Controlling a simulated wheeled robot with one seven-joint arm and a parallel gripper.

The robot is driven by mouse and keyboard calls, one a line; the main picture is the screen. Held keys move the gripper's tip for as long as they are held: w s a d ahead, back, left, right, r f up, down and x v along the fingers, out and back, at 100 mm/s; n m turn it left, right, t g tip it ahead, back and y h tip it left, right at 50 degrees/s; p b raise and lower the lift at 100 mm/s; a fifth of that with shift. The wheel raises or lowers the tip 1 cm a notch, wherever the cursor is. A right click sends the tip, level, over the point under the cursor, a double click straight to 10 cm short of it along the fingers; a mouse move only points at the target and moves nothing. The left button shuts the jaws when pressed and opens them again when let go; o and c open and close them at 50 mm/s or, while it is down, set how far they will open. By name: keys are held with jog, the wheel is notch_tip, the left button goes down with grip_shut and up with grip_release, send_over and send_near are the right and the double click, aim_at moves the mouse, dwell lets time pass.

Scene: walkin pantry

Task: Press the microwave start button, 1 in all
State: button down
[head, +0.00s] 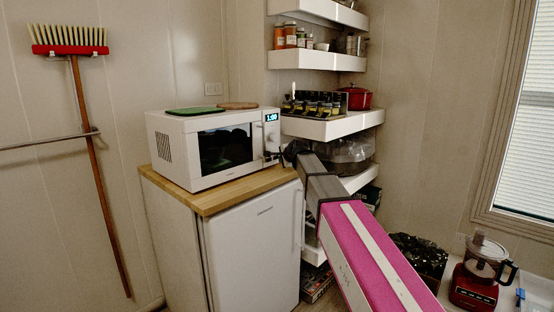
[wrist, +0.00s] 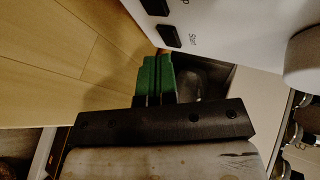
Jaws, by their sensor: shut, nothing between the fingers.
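The white microwave (head: 178,149) sits on a wooden-topped counter, and its lit display (head: 271,117) reads 1:00. My gripper (head: 277,155) is at the lower part of its control panel, partly covering it. In the wrist view the green fingers (wrist: 158,66) are shut with nothing between them. The microwave's front (wrist: 235,30) shows a dark button (wrist: 169,37) with partly readable lettering that looks like "Start". The fingertips are just below this button in the picture; I cannot tell whether they touch the microwave. A second dark button (wrist: 156,6) shows above it.
A round white knob (wrist: 304,57) is at the right of the wrist view. The wooden counter top (head: 226,194) lies under the microwave, above a white fridge (head: 255,250). Shelves (head: 330,127) with jars and a red pot stand close to the right of the microwave.

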jog(key=shift+w+a+r, duration=0.15)
jog(key=shift+w+a, duration=0.45)
jog(key=shift+s+d+f, duration=0.2)
jog(key=shift+s+d, duration=0.5)
jog(key=shift+s, duration=0.1)
jog(key=shift+s+d, duration=0.55)
jog(key=shift+d, duration=0.2)
jog(key=shift+s+d, duration=0.55)
jog(key=shift+d, duration=0.15)
jog(key=shift+d, duration=0.1)
jog(key=shift+s, duration=0.1)
